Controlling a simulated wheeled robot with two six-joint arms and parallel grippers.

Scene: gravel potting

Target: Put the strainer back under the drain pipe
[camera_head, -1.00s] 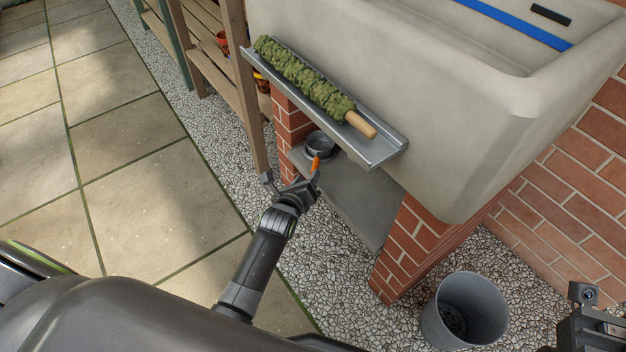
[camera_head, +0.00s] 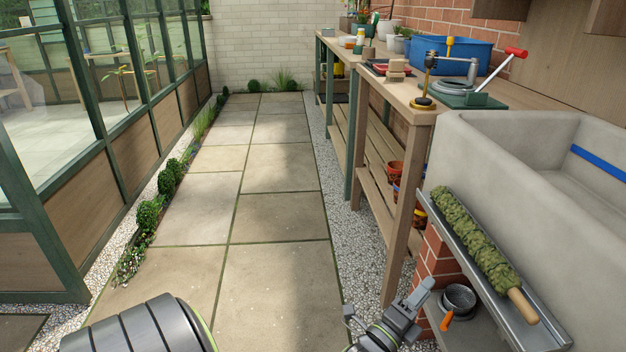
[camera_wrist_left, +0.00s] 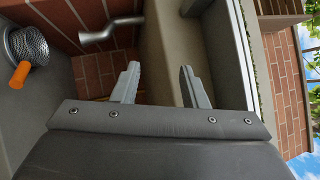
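The strainer (camera_head: 459,298) is a dark metal cup with an orange handle (camera_head: 446,321). It sits upright on the grey slab under the sink, beside the brick pier. In the left wrist view the strainer (camera_wrist_left: 27,47) is at the upper left, its mesh visible. The metal drain pipe (camera_wrist_left: 110,28) shows there to its right, apart from it in the picture. The head view does not show the pipe. My left gripper (camera_head: 421,293) is just left of the strainer, open and empty; its two fingers (camera_wrist_left: 160,70) stand apart. My right gripper is out of view.
A metal ledge (camera_head: 477,262) with a moss pole (camera_head: 480,243) overhangs the strainer. The stone sink (camera_head: 500,165) stands above right. A wooden potting bench (camera_head: 400,150) with tools is behind. The paved path (camera_head: 270,270) is clear.

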